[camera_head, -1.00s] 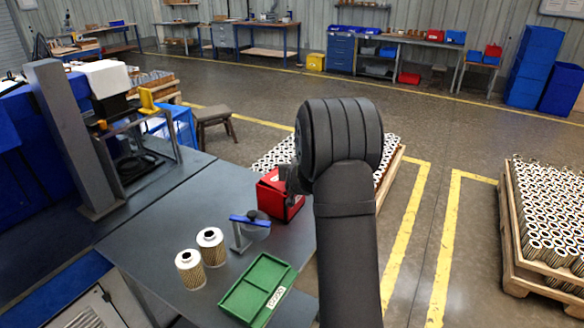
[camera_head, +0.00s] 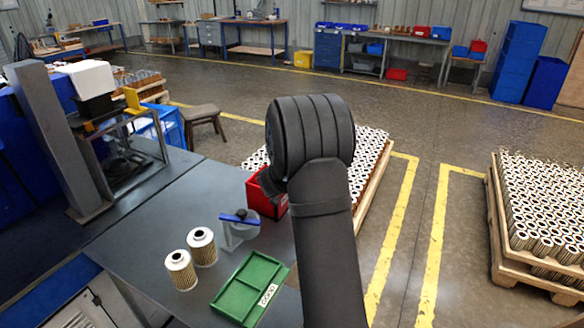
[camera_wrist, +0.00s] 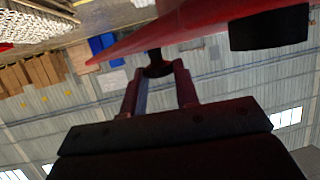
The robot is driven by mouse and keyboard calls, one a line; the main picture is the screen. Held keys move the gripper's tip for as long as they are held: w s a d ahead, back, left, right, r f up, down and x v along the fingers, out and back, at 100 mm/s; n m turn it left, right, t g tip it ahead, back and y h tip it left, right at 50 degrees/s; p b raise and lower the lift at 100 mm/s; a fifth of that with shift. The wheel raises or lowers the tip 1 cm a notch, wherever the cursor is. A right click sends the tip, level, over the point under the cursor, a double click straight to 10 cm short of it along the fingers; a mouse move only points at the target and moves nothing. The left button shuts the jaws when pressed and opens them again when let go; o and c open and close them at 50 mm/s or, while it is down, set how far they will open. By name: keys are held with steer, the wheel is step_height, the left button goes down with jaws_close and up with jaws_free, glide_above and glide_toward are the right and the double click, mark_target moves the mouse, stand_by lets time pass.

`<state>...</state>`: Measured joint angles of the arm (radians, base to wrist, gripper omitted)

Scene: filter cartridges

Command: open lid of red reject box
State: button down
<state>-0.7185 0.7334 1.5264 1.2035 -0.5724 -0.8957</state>
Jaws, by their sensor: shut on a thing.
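The red reject box (camera_head: 281,206) stands at the far right edge of the grey table in the head view, partly hidden behind my arm. A dark opening shows at its top, with a red edge at the left. In the wrist view a red panel (camera_wrist: 205,28), seemingly its lid, is seen nearly edge-on and slanted across the top. My gripper (camera_wrist: 160,72) is shut on a black knob (camera_wrist: 157,63) at the panel's edge. In the head view my gripper is mostly hidden behind my wrist, so the lid's exact angle is unclear.
A pallet of cartridges (camera_head: 368,160) lies behind the box.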

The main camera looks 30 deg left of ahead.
steer(key=d+m+h, duration=0.1)
steer(key=h, duration=0.1)
steer(key=s+d+m+h, duration=0.1)
steer(key=m+h, duration=0.1)
steer(key=shift+d, duration=0.4)
steer(key=shift+s+d+m+h, duration=0.3)
steer(key=shift+d+m+h, duration=0.05)
steer(key=shift+m+h, duration=0.25)
steer(key=shift+s+d+m+h, duration=0.25)
steer(key=shift+d+m+h, duration=0.1)
steer(key=shift+m+h, duration=0.2)
steer(key=shift+s+d+m+g+h, duration=0.55)
steer(key=shift+s+m+g+h, duration=0.15)
steer(key=shift+m+h, duration=0.3)
steer(key=shift+s+d+m+g+h, duration=0.5)
steer(key=shift+s+m+g+h, duration=0.2)
steer(key=shift+m+h, duration=0.25)
steer(key=shift+s+d+m+g+h, duration=0.6)
steer(key=shift+s+m+h, duration=0.15)
steer(key=shift+m+h, duration=0.2)
steer(key=c, duration=1.1)
jaws_free()
